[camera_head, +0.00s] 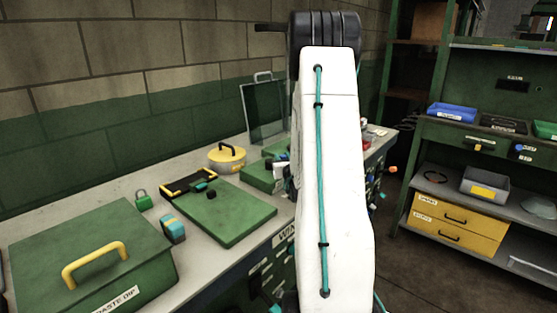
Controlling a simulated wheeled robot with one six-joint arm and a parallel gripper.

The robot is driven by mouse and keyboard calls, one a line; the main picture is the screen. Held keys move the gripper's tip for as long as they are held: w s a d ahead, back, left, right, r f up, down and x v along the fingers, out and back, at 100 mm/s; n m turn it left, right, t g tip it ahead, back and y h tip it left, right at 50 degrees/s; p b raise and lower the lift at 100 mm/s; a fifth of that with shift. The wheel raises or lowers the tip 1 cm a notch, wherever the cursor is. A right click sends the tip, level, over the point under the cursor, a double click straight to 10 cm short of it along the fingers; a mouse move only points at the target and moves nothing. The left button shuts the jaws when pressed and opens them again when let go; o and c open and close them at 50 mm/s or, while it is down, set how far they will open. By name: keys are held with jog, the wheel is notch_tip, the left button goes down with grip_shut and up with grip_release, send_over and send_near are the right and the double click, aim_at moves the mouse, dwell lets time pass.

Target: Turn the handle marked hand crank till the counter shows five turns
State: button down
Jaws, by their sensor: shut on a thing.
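My white arm link with a teal cable stands upright across the middle of the view and hides what is behind it. My gripper is not visible; it is hidden behind this link or out of frame. I cannot make out a handle marked hand crank or a turn counter. A small orange knob (393,169) shows just right of my arm, at the bench's far end, but I cannot tell what it belongs to.
The grey bench (207,257) runs along the left wall. It carries a green lidded box (75,240) with a yellow handle, a green board (232,217), a padlock (143,199) and a yellow round lidded pot (227,158). Shelves (490,180) with bins stand right, beyond open floor.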

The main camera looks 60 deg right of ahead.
jog(key=c, duration=1.2)
grip_release()
jog(key=v, duration=0.7)
jog(key=shift+s+a, duration=0.25)
jog(key=shift+s, duration=0.1)
